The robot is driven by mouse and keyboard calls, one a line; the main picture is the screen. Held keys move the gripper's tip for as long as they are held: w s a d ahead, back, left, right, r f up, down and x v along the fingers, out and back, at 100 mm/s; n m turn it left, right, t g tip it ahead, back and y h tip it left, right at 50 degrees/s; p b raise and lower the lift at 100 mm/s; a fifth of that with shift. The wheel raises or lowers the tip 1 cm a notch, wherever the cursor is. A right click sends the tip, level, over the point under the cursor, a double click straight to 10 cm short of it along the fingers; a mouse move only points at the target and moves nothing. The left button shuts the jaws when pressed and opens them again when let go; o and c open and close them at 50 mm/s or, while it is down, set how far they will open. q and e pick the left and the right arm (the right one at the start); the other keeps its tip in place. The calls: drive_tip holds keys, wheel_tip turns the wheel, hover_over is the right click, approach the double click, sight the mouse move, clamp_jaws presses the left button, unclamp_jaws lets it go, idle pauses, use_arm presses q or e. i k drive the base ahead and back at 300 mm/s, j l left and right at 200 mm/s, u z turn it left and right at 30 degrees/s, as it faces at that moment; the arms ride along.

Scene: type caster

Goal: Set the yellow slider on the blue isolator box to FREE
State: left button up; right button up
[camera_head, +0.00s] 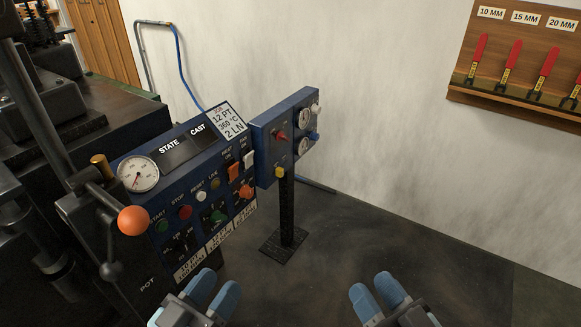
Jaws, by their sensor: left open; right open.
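The blue isolator box (264,143) stands on a black post, right of the machine's control panel. Its yellow slider (279,172) is low on the front face, below a red knob (280,136). The labels by the slider are too small to read, so I cannot tell its setting. My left gripper (213,291) is open and empty at the bottom of the view, below and left of the box. My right gripper (376,293) is open and empty at the bottom, below and right of the box. Both are apart from the box.
The blue control panel (190,156) with a gauge, buttons and switches is at the left. An orange ball-ended lever (133,220) sticks out before it. A wall rack (515,97) holds red-handled tools. The floor (400,235) right of the post is clear.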

sight(278, 171)
drive_tip(key=i+l, duration=0.15)
drive_tip(key=l, duration=0.2)
drive_tip(key=i+l+u, duration=0.1)
drive_tip(key=l, duration=0.25)
drive_tip(key=i+l, duration=0.15)
drive_tip(key=l, duration=0.2)
drive_tip(key=i+l, duration=0.15)
drive_tip(key=l, duration=0.25)
drive_tip(key=i+l+u, duration=0.1)
drive_tip(key=l, duration=0.25)
drive_tip(key=i+l, duration=0.15)
drive_tip(key=l, duration=0.25)
drive_tip(key=i+l+u, duration=0.1)
drive_tip(key=l, duration=0.25)
